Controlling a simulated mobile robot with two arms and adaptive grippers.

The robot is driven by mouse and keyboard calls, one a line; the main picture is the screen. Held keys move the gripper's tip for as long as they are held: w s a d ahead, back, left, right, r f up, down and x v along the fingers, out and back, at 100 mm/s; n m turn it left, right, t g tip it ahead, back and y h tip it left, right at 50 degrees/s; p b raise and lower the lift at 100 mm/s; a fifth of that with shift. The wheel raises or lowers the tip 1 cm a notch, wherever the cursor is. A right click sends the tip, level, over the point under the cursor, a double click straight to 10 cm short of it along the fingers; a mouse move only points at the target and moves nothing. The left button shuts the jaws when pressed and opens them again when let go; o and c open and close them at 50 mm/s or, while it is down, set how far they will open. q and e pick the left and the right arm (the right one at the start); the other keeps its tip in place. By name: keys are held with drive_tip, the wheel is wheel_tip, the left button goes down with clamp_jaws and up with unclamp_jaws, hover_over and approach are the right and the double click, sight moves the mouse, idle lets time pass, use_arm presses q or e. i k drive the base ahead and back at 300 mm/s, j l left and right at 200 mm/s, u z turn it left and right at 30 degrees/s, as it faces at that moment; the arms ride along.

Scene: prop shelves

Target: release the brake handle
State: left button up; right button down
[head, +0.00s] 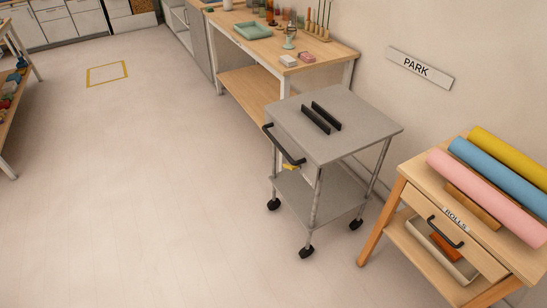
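A grey metal cart (355,126) on black casters stands right of centre in the head view. A black bar handle (282,145) runs along its left side, just below the top. A small yellow piece (289,167) shows just under the near end of this bar; it may be the brake handle, but it is too small to tell its position. Two black parallel rails (321,117) stand on the cart's top. Neither of my grippers is in view.
A wooden table (402,195) with coloured rolls (495,180) and a drawer stands close at the cart's right. A workbench (270,45) is behind it. A PARK sign (420,67) hangs on the wall. Floor at left is clear, with a yellow outlined rectangle (107,82).

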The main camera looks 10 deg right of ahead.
sight(292, 166)
drive_tip(key=i+j, duration=0.25)
drive_tip(key=i, duration=0.2)
drive_tip(key=i+j, duration=0.55)
drive_tip(key=i, duration=0.3)
drive_tip(key=z, duration=0.05)
